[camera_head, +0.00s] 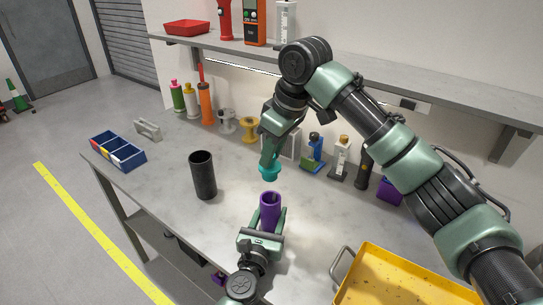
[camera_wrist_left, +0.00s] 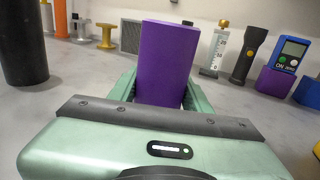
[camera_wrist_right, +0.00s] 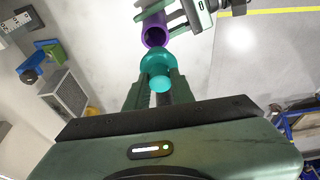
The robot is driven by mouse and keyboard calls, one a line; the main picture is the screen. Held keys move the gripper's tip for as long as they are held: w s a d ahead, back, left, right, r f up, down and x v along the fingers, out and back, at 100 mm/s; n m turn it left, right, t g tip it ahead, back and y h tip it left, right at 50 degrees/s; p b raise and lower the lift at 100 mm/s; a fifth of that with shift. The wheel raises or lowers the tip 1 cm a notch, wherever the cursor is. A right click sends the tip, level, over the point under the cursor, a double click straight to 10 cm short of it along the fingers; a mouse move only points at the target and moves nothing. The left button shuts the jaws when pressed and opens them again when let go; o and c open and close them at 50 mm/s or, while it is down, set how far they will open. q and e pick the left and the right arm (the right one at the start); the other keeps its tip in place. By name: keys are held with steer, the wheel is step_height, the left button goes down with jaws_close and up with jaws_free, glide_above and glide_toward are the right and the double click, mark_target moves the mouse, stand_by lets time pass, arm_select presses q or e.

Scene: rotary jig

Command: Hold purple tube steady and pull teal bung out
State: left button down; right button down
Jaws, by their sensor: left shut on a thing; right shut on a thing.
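The purple tube (camera_head: 270,210) stands upright, its open mouth facing up. My left gripper (camera_head: 264,222) is shut on it; in the left wrist view the tube (camera_wrist_left: 165,62) fills the space between the fingers. The teal bung (camera_head: 270,170) is above the tube, apart from it, with a visible gap in the head view. My right gripper (camera_head: 268,158) is shut on the bung from above. In the right wrist view the bung (camera_wrist_right: 158,68) sits between the fingertips, with the purple tube (camera_wrist_right: 154,32) beyond it and its mouth visible.
A black cylinder (camera_head: 203,175) stands left of the tube. A yellow tray (camera_head: 395,278) lies at the front right. A blue bin (camera_head: 118,151) is at the far left. Bottles, spools (camera_head: 248,130) and instruments line the back under a shelf (camera_head: 360,85).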

arm_select(q)
steer(key=c, duration=0.6)
jaws_free()
